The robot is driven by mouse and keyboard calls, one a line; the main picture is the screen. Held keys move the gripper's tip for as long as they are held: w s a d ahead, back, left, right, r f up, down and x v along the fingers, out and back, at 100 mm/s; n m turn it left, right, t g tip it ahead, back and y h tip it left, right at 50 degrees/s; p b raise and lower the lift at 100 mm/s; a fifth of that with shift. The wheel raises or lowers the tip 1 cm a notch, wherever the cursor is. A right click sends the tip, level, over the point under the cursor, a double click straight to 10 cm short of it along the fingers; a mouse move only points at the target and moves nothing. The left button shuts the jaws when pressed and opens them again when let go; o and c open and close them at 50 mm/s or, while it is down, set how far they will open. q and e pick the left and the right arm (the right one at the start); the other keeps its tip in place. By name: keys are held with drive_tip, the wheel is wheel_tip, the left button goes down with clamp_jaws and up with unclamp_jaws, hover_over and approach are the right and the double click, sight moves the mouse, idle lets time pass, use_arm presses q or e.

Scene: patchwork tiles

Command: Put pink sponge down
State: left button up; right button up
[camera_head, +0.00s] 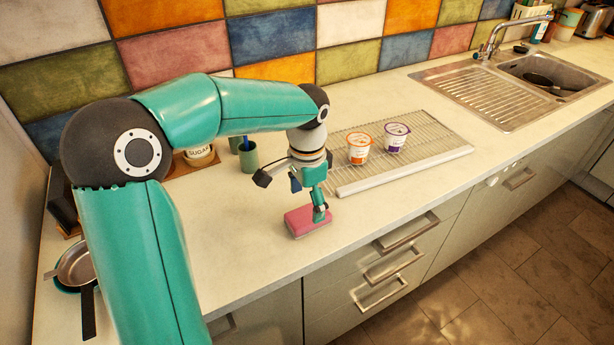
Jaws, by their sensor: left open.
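The pink sponge (305,223) lies flat on the pale worktop (262,258), close to its front edge. My left gripper (320,213) is directly over the right part of the sponge and points down at it. Its jaws are open, with the fingertips at the sponge. I cannot tell whether the fingertips touch it. The far side of the sponge is partly hidden by the gripper. My right gripper is not in view.
A wire rack (432,146) with two cups, one orange-labelled (359,148) and one purple-labelled (395,138), stands right of the gripper. A green cup (248,158) and a sugar jar (200,155) stand behind. A sink (545,72) is far right. Worktop left of the sponge is clear.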

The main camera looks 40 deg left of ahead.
sight(307, 215)
use_arm(q)
wheel_tip(307, 215, up, 8)
drive_tip(key=shift+f, duration=0.15)
idle(0.5)
